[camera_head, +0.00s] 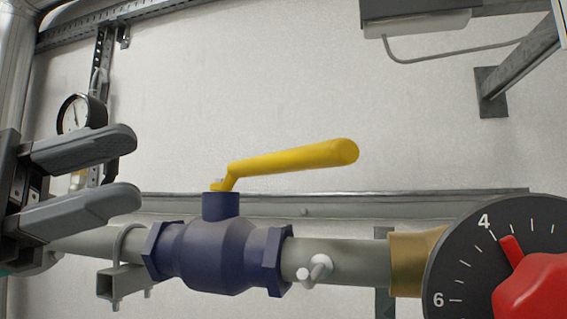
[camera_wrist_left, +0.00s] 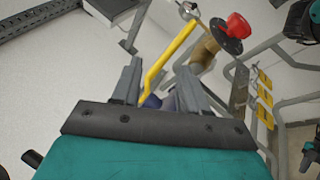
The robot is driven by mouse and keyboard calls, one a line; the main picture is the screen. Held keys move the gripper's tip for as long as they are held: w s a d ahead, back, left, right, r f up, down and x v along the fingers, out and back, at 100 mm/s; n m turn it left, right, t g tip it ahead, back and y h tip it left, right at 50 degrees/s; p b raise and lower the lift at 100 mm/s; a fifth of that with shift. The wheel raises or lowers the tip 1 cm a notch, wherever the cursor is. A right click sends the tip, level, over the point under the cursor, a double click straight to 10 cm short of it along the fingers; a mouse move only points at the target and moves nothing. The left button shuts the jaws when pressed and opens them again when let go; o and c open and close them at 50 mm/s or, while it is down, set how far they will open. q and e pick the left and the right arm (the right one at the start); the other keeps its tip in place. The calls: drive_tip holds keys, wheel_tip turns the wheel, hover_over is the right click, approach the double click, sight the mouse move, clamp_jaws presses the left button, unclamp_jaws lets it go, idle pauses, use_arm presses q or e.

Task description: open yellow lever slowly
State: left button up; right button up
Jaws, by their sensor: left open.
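The yellow lever (camera_head: 290,159) sits on top of a dark blue valve (camera_head: 218,254) in a grey horizontal pipe. In the head view the lever points right along the pipe, its free end slightly raised. My left gripper (camera_head: 138,168) is at the left of the head view, open and empty, with its fingers pointing right. It is left of the lever and apart from it. In the left wrist view the yellow lever (camera_wrist_left: 171,52) shows between the two fingers of the left gripper (camera_wrist_left: 158,78), beyond their tips at its far end. My right gripper is not in view.
A red knob (camera_head: 533,290) on a black numbered dial (camera_head: 470,262) stands at the lower right. A pressure gauge (camera_head: 76,116) is behind my left gripper. A small white tap (camera_head: 316,270) sits on the pipe. The space above the lever is free.

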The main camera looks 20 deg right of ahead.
sight(265, 161)
use_arm(q)
drive_tip(key=d+m+y, duration=0.1)
drive_tip(key=d, duration=0.3)
drive_tip(key=s+d+m+t+y+p, duration=0.1)
drive_tip(key=d, duration=0.4)
drive_tip(key=s+d+r+m+t+y+p, duration=0.1)
drive_tip(key=d+m, duration=0.1)
drive_tip(key=d, duration=0.2)
drive_tip(key=shift+s+d+r, duration=0.1)
drive_tip(key=shift+d, duration=0.2)
clamp_jaws()
idle(0.3)
